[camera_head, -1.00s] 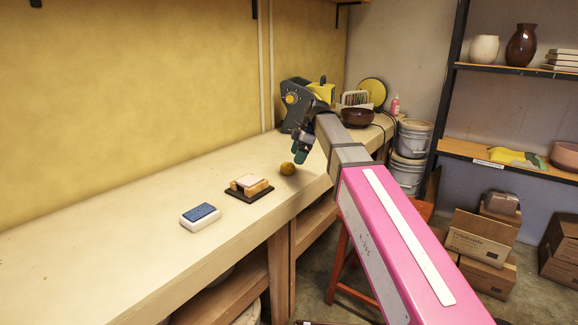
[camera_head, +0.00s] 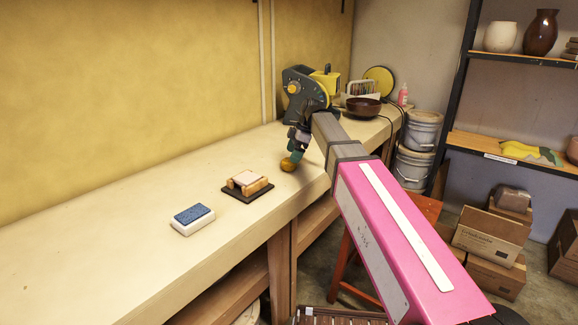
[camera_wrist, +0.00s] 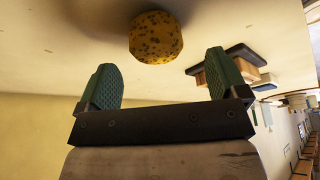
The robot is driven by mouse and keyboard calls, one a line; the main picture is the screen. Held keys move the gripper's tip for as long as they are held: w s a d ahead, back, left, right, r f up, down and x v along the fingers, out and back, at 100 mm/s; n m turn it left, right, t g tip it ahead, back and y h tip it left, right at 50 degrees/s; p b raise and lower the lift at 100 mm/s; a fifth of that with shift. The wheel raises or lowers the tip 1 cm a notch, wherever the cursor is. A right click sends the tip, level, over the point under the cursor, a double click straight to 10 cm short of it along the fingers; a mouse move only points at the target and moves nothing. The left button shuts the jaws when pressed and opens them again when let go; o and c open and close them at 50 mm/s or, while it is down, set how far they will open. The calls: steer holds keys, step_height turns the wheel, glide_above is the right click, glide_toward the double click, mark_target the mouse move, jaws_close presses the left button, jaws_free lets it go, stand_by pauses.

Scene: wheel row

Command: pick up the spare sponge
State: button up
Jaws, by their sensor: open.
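The spare sponge (camera_head: 287,165) is a small round yellow-brown piece with dark speckles, lying on the workbench near its front edge. In the wrist view the sponge (camera_wrist: 156,37) shows at the top, just beyond the fingertips and roughly between them, a little left of centre. My gripper (camera_head: 297,156) is right at the sponge in the head view and partly overlaps it. In the wrist view my gripper (camera_wrist: 160,75) has its two green ridged fingers wide apart with nothing between them.
On the bench (camera_head: 110,225) left of the sponge are a dark tray with wooden blocks and a pale piece (camera_head: 247,184), and a blue-topped white block (camera_head: 193,219). A dark bowl (camera_head: 362,108) stands farther back. Buckets (camera_head: 413,165) stand beyond the bench's right edge.

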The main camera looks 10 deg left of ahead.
steer(key=x, duration=0.5)
steer(key=shift+w, duration=0.2)
steer(key=shift+c, duration=0.3)
steer(key=c, duration=0.9)
steer(key=shift+r, duration=0.85)
step_height(320, 180, up, 3)
steer(key=shift+f, duration=0.1)
steer(key=s+a+r, duration=0.4)
steer(key=s+a, duration=0.1)
steer(key=s+a+r, duration=0.2)
steer(key=s+a, duration=0.1)
steer(key=shift+s+r, duration=0.15)
steer(key=shift+r, duration=0.1)
